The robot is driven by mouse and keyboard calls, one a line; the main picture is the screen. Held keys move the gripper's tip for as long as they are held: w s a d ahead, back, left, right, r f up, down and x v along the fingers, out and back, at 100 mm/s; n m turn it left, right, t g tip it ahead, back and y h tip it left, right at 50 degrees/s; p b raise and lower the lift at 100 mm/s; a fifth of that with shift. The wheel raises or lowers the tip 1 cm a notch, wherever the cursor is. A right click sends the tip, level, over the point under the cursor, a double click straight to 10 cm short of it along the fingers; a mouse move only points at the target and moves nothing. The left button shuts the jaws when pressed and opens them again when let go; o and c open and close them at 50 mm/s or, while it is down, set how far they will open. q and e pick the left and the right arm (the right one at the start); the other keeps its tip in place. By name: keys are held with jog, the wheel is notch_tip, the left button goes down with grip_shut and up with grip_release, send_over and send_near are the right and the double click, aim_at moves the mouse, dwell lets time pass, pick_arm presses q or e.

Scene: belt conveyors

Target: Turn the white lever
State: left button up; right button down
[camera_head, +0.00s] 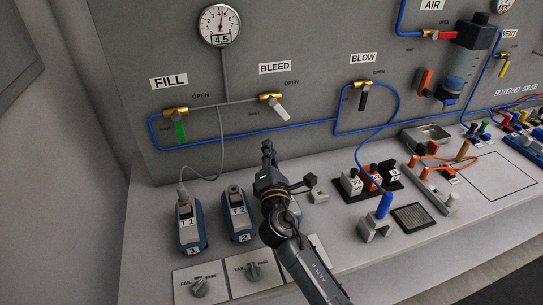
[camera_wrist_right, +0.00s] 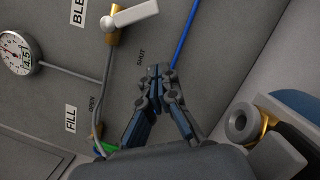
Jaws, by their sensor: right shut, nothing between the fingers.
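The white lever (camera_head: 281,112) sits on the brass valve (camera_head: 268,98) under the BLEED label on the grey panel. It slants down and to the right from the valve, with OPEN printed above right and SHUT printed below left. In the right wrist view the white lever (camera_wrist_right: 134,17) shows at the top, apart from my fingers. My right gripper (camera_head: 267,148) is shut and empty, below the lever in the head view. Its closed fingertips also show in the right wrist view (camera_wrist_right: 154,71), near the SHUT print. My left gripper is out of view.
A green lever (camera_head: 180,130) under FILL is to the left, and a black lever (camera_head: 363,100) under BLOW is to the right. A blue tube (camera_head: 250,132) runs along the panel below the white lever.

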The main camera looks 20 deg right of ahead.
aim_at(279, 109)
jog(key=w+d+r+p, duration=0.3)
jog(key=w+d, duration=0.1)
jog(key=shift+w, duration=0.4)
jog(key=shift+f, duration=0.1)
